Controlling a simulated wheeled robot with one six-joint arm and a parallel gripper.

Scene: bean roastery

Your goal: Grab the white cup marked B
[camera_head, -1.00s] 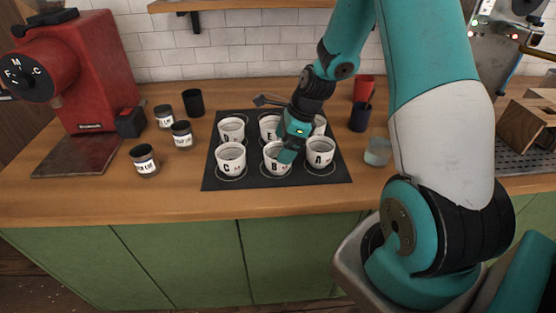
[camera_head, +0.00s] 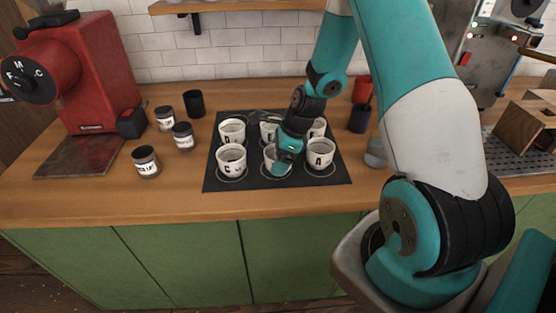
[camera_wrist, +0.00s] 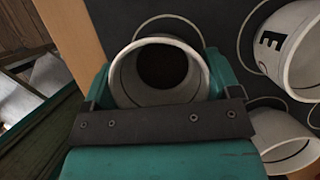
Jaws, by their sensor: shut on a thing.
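The white cup B (camera_head: 268,160) stands in the front row of the black mat (camera_head: 290,183), between cup C (camera_head: 231,160) and cup A (camera_head: 320,157). My teal gripper (camera_head: 284,163) hides most of it and its letter. In the wrist view the cup's open rim and dark inside (camera_wrist: 135,92) show between my jaws (camera_wrist: 160,92). The gripper is shut on this cup. I see no clear gap between cup and mat.
Cup D (camera_head: 232,131), cup E (camera_head: 267,132) and another white cup (camera_head: 318,127) form the back row, close by. Labelled jars (camera_head: 146,163) stand left of the mat. A glass (camera_head: 375,154) is at right, partly behind my arm. The front counter strip is clear.

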